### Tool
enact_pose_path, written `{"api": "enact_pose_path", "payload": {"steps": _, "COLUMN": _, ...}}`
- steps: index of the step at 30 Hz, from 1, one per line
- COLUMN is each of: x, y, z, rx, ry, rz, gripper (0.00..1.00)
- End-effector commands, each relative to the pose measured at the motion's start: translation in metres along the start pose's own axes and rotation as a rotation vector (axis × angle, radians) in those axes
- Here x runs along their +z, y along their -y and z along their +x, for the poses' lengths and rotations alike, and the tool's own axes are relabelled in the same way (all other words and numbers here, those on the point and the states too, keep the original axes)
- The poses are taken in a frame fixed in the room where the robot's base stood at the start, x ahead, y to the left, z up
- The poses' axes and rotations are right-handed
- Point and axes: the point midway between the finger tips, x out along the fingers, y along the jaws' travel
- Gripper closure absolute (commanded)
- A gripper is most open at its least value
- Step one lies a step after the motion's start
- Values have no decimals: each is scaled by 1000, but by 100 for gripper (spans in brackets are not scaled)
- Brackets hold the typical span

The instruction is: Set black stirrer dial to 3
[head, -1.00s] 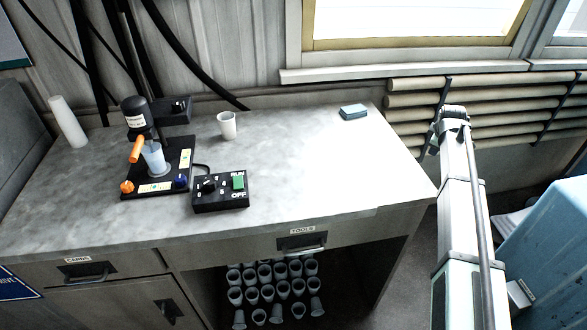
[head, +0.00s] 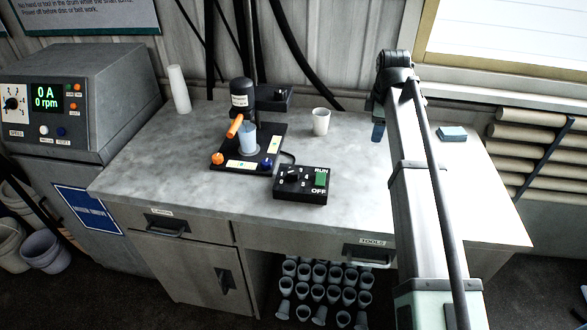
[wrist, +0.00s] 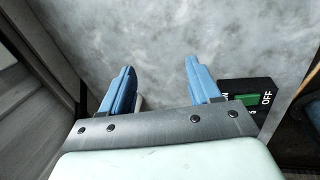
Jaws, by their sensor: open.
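The black stirrer dial (head: 291,176) sits on the left part of the top of a black control box (head: 301,196). White digits ring it, but its setting is too small to read. A green RUN/OFF switch (head: 321,179) is on the box's right side. My gripper (head: 377,131) is above the right part of the bench, behind and to the right of the box; one blue finger shows there. In the wrist view my gripper (wrist: 158,68) has its blue fingers apart with nothing between them. The box (wrist: 262,88) shows right of the fingers; the dial is hidden there.
The stirrer stand (head: 238,100) with an orange handle and a beaker (head: 248,138) is left of the box. A white cup (head: 321,121) stands between stand and gripper. A blue-grey block (head: 452,133) lies to the right. The bench (head: 350,185) right of the box is bare.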

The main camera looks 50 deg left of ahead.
Motion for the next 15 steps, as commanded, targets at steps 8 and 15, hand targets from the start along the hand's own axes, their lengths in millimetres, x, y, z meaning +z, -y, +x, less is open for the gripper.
{"api": "enact_pose_path", "payload": {"steps": 8, "x": -130, "y": 62, "z": -44, "rx": -123, "ry": -30, "rz": -202, "gripper": 38}}
{"api": "enact_pose_path", "payload": {"steps": 15, "x": -195, "y": 109, "z": -74, "rx": -200, "ry": -38, "rz": -326, "gripper": 38}}
